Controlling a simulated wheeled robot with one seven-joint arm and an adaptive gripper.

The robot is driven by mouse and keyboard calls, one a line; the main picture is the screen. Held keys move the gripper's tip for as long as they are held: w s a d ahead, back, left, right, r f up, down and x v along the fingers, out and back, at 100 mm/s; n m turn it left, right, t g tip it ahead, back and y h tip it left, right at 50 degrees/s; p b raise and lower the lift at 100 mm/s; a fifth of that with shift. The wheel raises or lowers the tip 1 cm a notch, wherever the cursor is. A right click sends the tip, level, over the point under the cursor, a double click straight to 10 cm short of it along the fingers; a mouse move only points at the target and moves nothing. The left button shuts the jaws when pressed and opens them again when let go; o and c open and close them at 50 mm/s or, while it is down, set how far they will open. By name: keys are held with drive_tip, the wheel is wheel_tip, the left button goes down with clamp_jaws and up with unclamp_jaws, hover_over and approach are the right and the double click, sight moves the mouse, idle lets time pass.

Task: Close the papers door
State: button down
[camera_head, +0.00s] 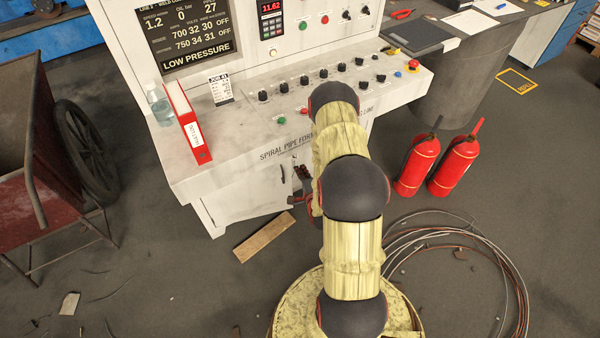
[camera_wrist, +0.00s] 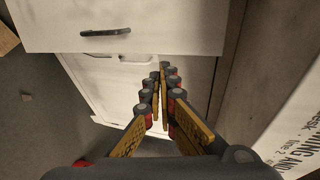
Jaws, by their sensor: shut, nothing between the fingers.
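In the wrist view, a white front panel (camera_wrist: 160,28) with a dark bar handle (camera_wrist: 105,32) spans the top. Below it is another white panel (camera_wrist: 112,90) with a slim handle near its top edge. No "papers" label is readable, so I cannot tell which front is the papers door or how far it stands open. My gripper (camera_wrist: 163,76) is shut and empty, with its fingers in front of the lower panel's right part; contact is unclear. In the head view, the white cabinet (camera_head: 240,207) under the console is partly hidden behind my arm.
The control console (camera_head: 225,130) overhangs the cabinet and holds a red binder (camera_head: 186,125). Two red fire extinguishers (camera_head: 455,168) stand at right. A wooden plank (camera_head: 263,237) and coiled wire (camera_head: 490,262) lie on the floor. A rusty cart (camera_head: 40,190) stands at left.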

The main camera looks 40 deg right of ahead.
drive_tip(key=r+b+x, duration=0.1)
drive_tip(key=b+x, duration=0.2)
drive_tip(key=x, duration=0.7)
drive_tip(key=shift+w+d+b, duration=0.15)
drive_tip(key=shift+w+b, duration=0.15)
drive_tip(key=shift+b, duration=0.05)
